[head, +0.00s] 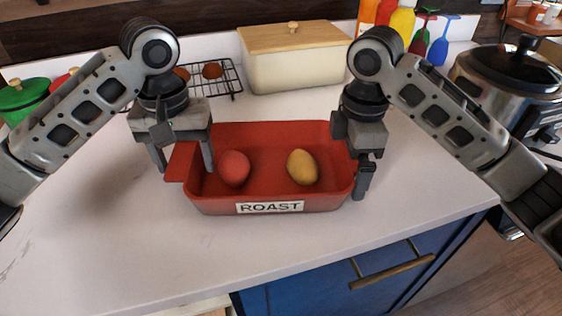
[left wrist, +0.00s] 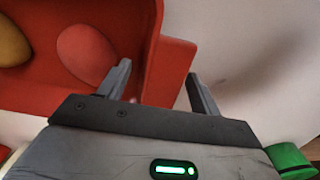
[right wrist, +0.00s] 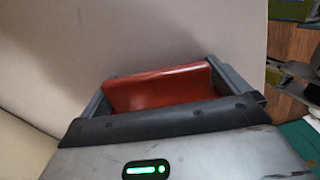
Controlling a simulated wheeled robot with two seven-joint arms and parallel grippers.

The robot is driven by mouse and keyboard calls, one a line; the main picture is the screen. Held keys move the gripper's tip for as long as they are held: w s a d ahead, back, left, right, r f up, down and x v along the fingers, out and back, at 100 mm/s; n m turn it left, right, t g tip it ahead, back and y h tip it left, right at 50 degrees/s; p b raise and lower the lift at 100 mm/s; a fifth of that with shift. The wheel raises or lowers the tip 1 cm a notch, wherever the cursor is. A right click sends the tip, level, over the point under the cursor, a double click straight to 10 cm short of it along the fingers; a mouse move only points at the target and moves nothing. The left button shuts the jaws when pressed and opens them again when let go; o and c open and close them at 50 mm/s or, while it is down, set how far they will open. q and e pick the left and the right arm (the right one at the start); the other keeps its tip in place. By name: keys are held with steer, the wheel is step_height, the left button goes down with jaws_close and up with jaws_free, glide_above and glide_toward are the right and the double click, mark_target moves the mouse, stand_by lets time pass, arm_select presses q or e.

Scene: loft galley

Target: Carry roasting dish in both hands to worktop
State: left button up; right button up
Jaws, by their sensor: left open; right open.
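The red roasting dish (head: 262,205) stands on the white worktop (head: 150,240), with a "ROAST" label on its front. Inside lie a red round item (head: 234,168) and a yellow one (head: 302,167). My left gripper (head: 182,168) is open at the dish's left handle, its fingers on either side of it; the left wrist view also shows the handle (left wrist: 168,70) between the fingers. My right gripper (head: 364,178) is open at the dish's right end. In the right wrist view, a red part of the dish (right wrist: 158,88) shows between its fingers.
Behind the dish are a cream bin with a wooden lid (head: 295,65) and a black wire rack (head: 228,80) with brown items. A steel cooker (head: 505,85) stands at the right, green and red lidded pots at the left. The worktop's front edge is close, above blue drawers (head: 330,285).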

steer(key=shift+d, duration=0.1)
steer(key=shift+r, duration=0.1)
arm_select(q)
step_height(320, 180, up, 12)
steer(key=shift+f, duration=0.15)
arm_select(e)
step_height(320, 180, up, 12)
steer(key=shift+f, duration=0.1)
stand_by(0.6)
